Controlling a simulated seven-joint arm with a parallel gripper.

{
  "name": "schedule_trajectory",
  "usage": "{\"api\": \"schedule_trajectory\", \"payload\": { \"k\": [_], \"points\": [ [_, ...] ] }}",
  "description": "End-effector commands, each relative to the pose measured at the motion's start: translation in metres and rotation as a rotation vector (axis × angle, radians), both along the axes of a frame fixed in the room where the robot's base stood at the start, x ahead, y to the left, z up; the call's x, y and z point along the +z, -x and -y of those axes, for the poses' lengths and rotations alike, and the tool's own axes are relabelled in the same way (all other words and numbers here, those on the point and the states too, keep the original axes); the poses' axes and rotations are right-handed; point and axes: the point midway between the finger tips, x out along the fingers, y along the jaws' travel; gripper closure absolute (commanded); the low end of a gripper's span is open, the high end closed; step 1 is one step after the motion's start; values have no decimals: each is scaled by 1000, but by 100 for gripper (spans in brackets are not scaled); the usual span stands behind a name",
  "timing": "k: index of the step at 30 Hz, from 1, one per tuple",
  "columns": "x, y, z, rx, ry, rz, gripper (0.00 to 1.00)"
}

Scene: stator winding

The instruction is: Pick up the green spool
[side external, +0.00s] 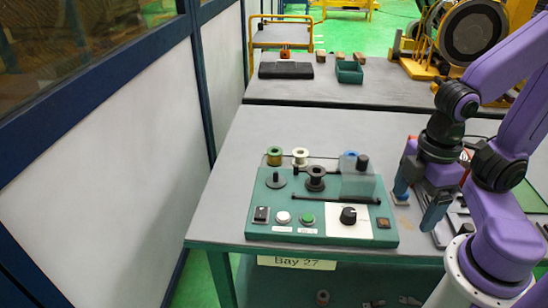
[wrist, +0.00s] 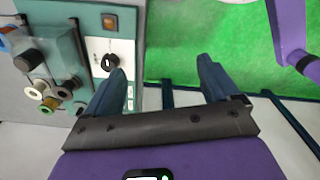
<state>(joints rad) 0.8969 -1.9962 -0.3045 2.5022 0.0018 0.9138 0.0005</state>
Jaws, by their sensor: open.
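In the wrist view the green spool (wrist: 48,105) is small, at the lower left, among other spools. My gripper (side external: 415,212) is open and empty, to the right of the unit and well away from the spool. In the wrist view its two blue fingers (wrist: 161,66) are spread, with nothing between them.
A white spool (side external: 300,156), a dark spool (side external: 315,178) and a blue spool behind a clear cover (side external: 358,184) stand nearby. A black knob (side external: 348,215) and buttons are at the front. A back table (side external: 300,92) holds a green bin (side external: 349,71).

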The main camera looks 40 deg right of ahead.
Motion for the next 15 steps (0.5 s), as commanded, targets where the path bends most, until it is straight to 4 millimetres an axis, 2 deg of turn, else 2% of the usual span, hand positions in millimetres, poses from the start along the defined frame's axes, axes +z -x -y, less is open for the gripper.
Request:
{"api": "schedule_trajectory", "payload": {
  "k": [10,13,15],
  "points": [
    [1,-3,-2,2,0,0,16],
    [6,-17,-12,15,2,1,16],
    [11,-34,-22,31,3,2,16]
  ]
}}
